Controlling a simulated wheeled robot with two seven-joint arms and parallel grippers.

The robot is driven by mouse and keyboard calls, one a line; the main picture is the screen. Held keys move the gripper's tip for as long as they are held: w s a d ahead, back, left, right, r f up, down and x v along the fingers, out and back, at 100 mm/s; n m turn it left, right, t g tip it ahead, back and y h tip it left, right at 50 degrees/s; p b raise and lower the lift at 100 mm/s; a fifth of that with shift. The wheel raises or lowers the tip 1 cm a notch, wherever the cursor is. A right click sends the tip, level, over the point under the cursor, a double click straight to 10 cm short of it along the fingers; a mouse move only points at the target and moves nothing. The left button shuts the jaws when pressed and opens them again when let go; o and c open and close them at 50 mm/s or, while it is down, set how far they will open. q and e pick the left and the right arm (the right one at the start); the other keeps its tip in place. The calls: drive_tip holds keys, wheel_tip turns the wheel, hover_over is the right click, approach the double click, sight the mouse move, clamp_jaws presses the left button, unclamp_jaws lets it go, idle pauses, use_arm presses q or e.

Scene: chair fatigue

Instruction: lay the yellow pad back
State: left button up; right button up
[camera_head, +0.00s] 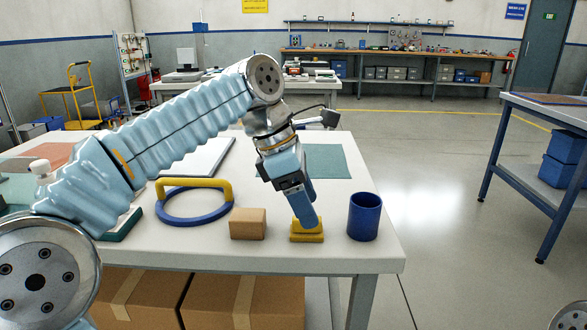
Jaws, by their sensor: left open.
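The yellow pad (307,238) sits near the front edge of the white table, between a brown block and a blue cup. It looks stepped, with a wider base and a narrower upper part. My left gripper (307,220) reaches down onto it from above, its blue fingers overlapping the pad's upper part. The gripper is open; the fingers hide part of the pad, and I cannot tell whether they touch it. My right gripper is not in view.
The brown block (248,223) stands just left of the pad, and the blue cup (364,217) just right. A blue ring with a yellow bar (194,205) lies farther left. A green mat (328,161) lies behind. The white table's (385,255) front right corner is clear.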

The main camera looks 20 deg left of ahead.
use_arm(q)
drive_tip(key=v, duration=0.8)
